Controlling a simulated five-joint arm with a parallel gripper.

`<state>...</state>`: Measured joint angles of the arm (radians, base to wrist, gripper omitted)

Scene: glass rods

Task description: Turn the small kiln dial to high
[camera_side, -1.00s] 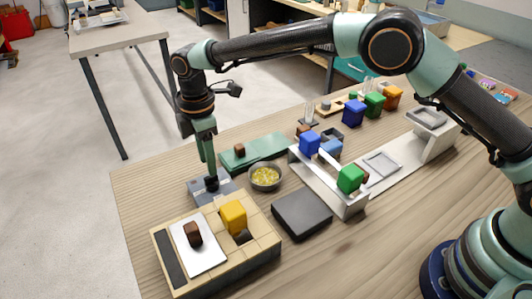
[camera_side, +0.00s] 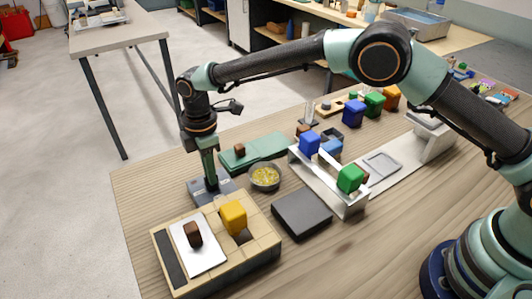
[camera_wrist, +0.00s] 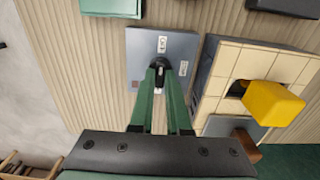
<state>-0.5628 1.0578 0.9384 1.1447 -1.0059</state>
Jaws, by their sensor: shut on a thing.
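The kiln dial (camera_wrist: 159,76) is a small dark knob on a flat grey panel (camera_wrist: 143,45). The panel has small white labels and a red mark; the lettering is too small to read. My gripper (camera_wrist: 160,67) points down at the panel, with its green fingers shut on the dial. In the side view, my gripper (camera_side: 210,180) stands upright over the grey panel (camera_side: 228,187), and its fingers hide most of the dial. I cannot tell which label the dial points to.
A tiled kiln block (camera_side: 262,240) with a yellow cube (camera_side: 233,217) and a brown block (camera_side: 193,235) on a white plate stands just in front. A green mat (camera_side: 265,147) and a bowl of yellow pieces (camera_side: 264,177) lie behind and right. A dark slab (camera_side: 301,213) lies farther right.

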